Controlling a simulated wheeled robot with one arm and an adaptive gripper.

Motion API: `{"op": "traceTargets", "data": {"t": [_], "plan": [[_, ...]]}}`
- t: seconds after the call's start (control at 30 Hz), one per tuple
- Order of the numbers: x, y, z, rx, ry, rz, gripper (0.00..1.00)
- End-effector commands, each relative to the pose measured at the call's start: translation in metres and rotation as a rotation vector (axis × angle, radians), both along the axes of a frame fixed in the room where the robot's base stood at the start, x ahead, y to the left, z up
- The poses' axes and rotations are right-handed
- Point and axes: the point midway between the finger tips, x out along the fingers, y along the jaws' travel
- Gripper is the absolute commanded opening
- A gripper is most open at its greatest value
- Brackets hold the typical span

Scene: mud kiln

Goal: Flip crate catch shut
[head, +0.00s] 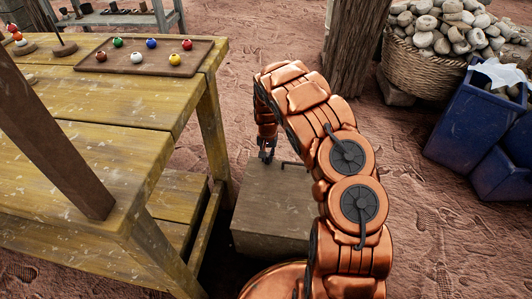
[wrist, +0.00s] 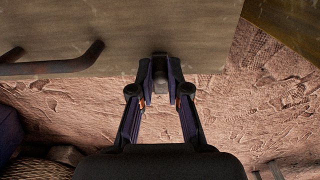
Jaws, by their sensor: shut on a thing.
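The crate (head: 272,216) is a grey-brown wooden box on the sandy ground, right of the yellow table. Its weathered face fills the upper left of the wrist view (wrist: 120,28). My gripper (head: 267,154) is at the crate's far edge. In the wrist view my gripper (wrist: 160,73) has its fingertips closed on a small dark piece, the catch (wrist: 160,86), at the crate's edge. The fingers hide most of the catch, so its angle is unclear. A dark bar handle (wrist: 52,65) sticks out from the crate left of my fingers.
The yellow wooden table (head: 100,165) stands close on the left, bearing a tray (head: 150,56) of coloured balls. A wooden post (head: 354,45) rises behind the crate. A basket of stones (head: 427,75) and blue bins (head: 470,125) stand right. Sandy ground between is clear.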

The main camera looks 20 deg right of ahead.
Motion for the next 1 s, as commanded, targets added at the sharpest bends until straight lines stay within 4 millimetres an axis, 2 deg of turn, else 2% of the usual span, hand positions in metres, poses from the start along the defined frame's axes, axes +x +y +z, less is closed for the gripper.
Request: {"op": "traceTargets", "data": {"t": [0.27, 0.3, 0.53, 1.0], "plan": [[-0.0011, -0.0002, -0.001, -0.001, 0.003, 0.006, 0.0], [-0.0011, -0.0002, -0.0011, 0.0, 0.004, 0.005, 0.17], [-0.0007, -0.0003, -0.0007, 0.0, 0.001, 0.004, 0.41], [0.0002, -0.0001, 0.0049, 0.0, 0.0, 0.005, 0.41]]}}
